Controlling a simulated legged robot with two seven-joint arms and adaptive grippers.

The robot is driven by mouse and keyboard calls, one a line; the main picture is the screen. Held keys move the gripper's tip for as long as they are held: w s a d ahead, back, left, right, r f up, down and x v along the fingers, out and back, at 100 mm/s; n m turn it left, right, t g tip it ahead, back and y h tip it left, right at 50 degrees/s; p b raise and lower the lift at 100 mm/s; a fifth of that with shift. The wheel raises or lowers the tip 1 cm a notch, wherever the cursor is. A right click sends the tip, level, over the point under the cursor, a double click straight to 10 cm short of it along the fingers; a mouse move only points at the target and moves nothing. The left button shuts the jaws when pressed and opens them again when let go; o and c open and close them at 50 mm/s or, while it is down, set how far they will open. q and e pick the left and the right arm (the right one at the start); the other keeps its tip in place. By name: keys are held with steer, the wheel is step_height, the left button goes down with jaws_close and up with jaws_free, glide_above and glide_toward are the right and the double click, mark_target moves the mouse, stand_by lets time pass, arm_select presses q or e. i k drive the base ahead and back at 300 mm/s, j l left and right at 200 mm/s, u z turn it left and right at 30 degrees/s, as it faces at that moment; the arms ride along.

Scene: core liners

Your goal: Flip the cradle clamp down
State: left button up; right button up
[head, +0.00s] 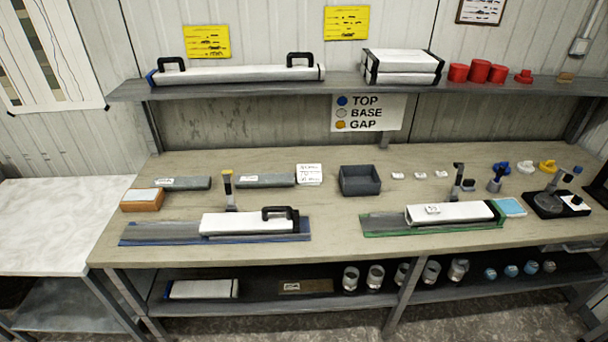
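Two long cradles lie on the bench. The left one, the blue-edged cradle (160,234), holds a white core liner (235,224) with a black handle at its right end. A clamp (229,192) with a yellow-marked top stands upright just behind it. The right one, the green-edged cradle (384,225), holds a white liner (465,211) with a small label. A dark-topped clamp (457,184) stands upright behind that liner. Neither clamp visibly lies over its liner. Neither of my grippers can be made out in the head view.
A shelf (230,87) above the bench (330,165) carries liners and red caps (478,71). An open grey bin (360,179) and a dark-based device (553,204) stand on the bench. A lower shelf holds jars (376,277). A white table (50,225) is at left.

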mark_target(460, 166)
steer(key=i+l+z, duration=0.15)
steer(key=i+z, duration=0.2)
steer(key=i+l+z, duration=0.1)
steer(key=i+z, duration=0.55)
steer(key=k+l, duration=0.05)
steer(key=k, duration=0.05)
